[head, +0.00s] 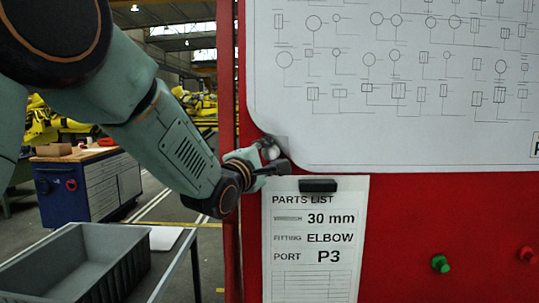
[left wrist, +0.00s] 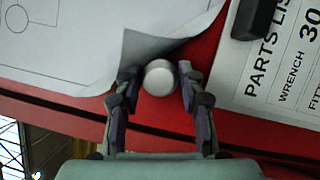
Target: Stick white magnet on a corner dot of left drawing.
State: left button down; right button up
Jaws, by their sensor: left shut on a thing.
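The white magnet (left wrist: 160,78) is a round pale piece between the two fingers of my left gripper (left wrist: 157,88) in the left wrist view. In the head view my left gripper (head: 275,162) is at the lower left corner of the large drawing (head: 400,128), close to the red board. The magnet looks small and partly hidden there. The drawing's lower left corner is curled away from the board. In the left wrist view the drawing (left wrist: 70,45) has its lifted edge beside one finger. I see no corner dot clearly. My right gripper is out of view.
The red board (head: 410,215) carries a parts list sheet (head: 315,285) under a black magnet (head: 318,186), just below my left gripper. A green knob (head: 440,263) and a red knob (head: 527,254) sit lower right. A grey bin (head: 75,265) stands at lower left.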

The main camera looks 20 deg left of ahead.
pick_arm(q)
jog(key=s+d, duration=0.2)
jog(key=s, duration=0.4)
jog(key=shift+s+b, duration=0.35)
jog(key=shift+s, duration=0.05)
dwell(0.5)
jog(key=shift+w+a, duration=0.1)
dwell(0.3)
